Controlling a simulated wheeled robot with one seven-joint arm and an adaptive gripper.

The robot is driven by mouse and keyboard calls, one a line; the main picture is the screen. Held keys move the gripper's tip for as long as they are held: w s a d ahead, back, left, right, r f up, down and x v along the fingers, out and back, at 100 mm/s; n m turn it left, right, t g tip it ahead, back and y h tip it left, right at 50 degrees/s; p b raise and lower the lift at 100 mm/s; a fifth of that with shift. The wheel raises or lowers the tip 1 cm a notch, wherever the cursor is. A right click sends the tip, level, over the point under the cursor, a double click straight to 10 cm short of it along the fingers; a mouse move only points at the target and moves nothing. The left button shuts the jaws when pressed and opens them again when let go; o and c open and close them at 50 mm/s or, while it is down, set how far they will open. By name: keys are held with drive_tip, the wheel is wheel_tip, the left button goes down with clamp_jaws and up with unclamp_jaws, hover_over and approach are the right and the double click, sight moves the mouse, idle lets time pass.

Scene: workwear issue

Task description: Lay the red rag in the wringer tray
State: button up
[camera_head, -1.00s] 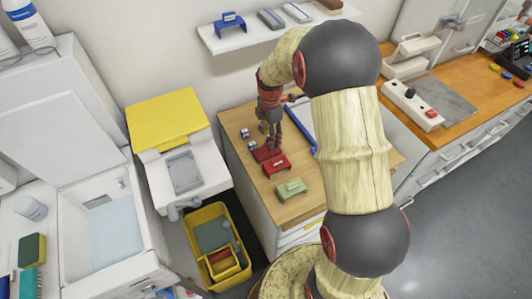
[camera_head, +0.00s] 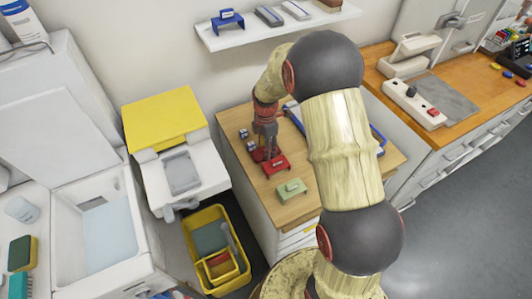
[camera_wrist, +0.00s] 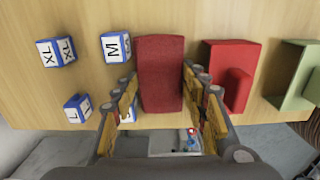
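The red rag (camera_wrist: 161,75) is a dark red folded block on the wooden counter. In the head view, its edge (camera_head: 256,156) shows beside my gripper (camera_head: 267,146). In the wrist view, my gripper (camera_wrist: 160,88) is open, with its fingers on either side of the rag; I cannot tell whether they touch it. A yellow bucket (camera_head: 190,232) stands on the floor left of the counter. It holds a grey-blue panel and a smaller yellow tray (camera_head: 224,278) with a red part inside. I cannot tell for certain which part is the wringer tray.
A red holder (camera_wrist: 230,75) stands close right of the rag, with a green holder (camera_head: 291,189) beyond it. Several white-and-blue size cubes (camera_wrist: 116,46) lie left of the rag. A blue-edged board (camera_head: 378,140) lies behind my arm. A white sink (camera_head: 62,235) stands left.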

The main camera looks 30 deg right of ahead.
drive_tip(key=c, duration=0.6)
drive_tip(key=shift+c, duration=0.6)
